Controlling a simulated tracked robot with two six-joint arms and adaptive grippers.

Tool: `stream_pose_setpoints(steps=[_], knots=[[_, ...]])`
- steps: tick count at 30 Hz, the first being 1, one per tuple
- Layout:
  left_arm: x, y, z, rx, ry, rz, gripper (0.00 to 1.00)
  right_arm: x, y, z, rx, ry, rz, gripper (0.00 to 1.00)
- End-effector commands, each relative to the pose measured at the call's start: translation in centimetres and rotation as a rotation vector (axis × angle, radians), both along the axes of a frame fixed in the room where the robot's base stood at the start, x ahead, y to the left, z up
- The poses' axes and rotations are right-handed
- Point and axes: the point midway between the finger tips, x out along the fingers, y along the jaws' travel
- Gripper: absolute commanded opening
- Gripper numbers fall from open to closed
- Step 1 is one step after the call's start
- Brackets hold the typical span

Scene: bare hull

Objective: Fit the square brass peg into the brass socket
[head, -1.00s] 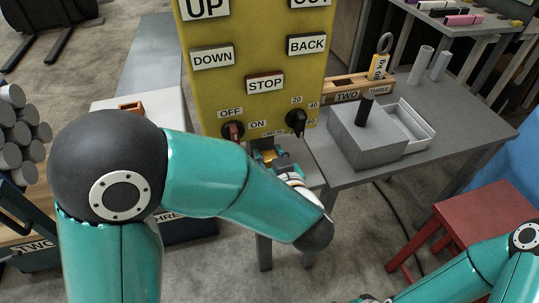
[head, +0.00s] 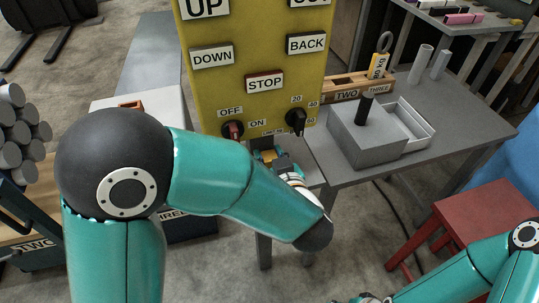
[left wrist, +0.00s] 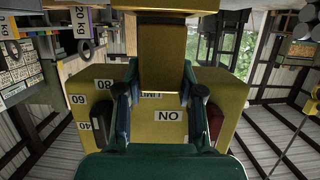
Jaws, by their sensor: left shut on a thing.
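My left gripper (head: 268,157) is below the yellow control panel, partly hidden by its own forearm and wrist in the head view. In the left wrist view its two fingers (left wrist: 162,72) are shut on the square brass peg (left wrist: 163,55), which stands out between the fingertips. A wider brass piece (left wrist: 178,7) crosses the top of that view at the far end of the peg. It may be the socket; I cannot tell whether the peg touches or enters it. My right arm shows at the lower right of the head view, but its gripper is out of view.
The yellow panel (head: 255,60) with labelled buttons and knobs hangs close above the left gripper. A grey table (head: 465,125) holds a grey box (head: 370,140) with a black handle and an open tray (head: 418,125). A red stool (head: 480,215) stands at the right.

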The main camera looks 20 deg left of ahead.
Motion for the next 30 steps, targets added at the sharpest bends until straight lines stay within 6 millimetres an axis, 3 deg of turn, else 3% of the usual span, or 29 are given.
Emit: stream_pose_setpoints(steps=[30], knots=[[0.0, 0.0, -2.6, 0.001, -0.001, 0.000, 0.00, 0.0, 0.0, -1.8, 0.000, 0.000, 0.000, 0.66]])
